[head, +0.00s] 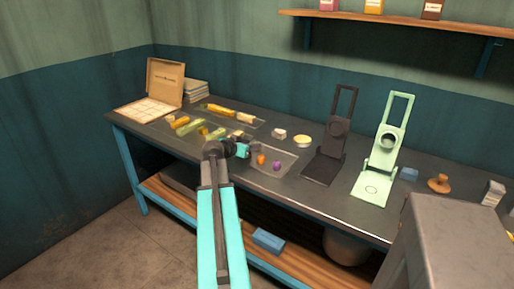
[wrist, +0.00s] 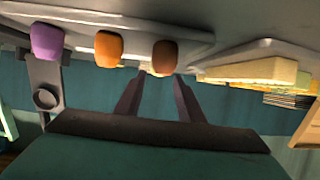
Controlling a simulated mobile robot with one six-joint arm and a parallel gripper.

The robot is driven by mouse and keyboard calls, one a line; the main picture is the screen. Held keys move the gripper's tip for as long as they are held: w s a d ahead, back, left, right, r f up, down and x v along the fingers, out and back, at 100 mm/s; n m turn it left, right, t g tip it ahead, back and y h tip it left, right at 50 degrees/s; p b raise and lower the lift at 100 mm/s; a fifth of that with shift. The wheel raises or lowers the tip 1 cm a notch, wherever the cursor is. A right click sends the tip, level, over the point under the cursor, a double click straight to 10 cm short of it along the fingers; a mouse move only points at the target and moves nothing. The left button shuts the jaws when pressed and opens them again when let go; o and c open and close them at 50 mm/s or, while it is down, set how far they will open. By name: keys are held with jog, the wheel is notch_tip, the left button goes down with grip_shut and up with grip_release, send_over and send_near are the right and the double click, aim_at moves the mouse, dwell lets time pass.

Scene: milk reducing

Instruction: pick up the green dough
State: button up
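The only greenish dough-like pieces I make out are a long yellow-green bar (head: 190,127) on the left of the table and a smaller one partly behind my arm (head: 215,134); I cannot tell which is the green dough. My gripper (wrist: 157,92) is open, its two dark fingers apart with nothing between them. In the head view it is low over the table by the near tray (head: 285,154). That tray holds an orange lump (head: 262,159) and a purple lump (head: 276,165). The wrist view, upside down, also shows a brown lump (wrist: 165,57) beyond the fingertips.
A black press (head: 325,150) and a pale green press (head: 381,160) stand right of the tray. An open box (head: 165,80) is at the far left. A pale yellow block (wrist: 250,70) shows at right in the wrist view. A grey cabinet (head: 460,240) fills the near right.

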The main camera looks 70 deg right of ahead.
jog(key=shift+s+d+f, duration=0.1)
jog(key=shift+d+f, duration=0.15)
jog(key=shift+d, duration=0.25)
jog(key=shift+d, duration=0.1)
jog(key=shift+p+x, duration=0.95)
jog(key=shift+x, duration=1.6)
jog(key=shift+f, duration=0.1)
jog(key=c, duration=0.8)
notch_tip(320, 180, up, 10)
jog(key=b, duration=0.1)
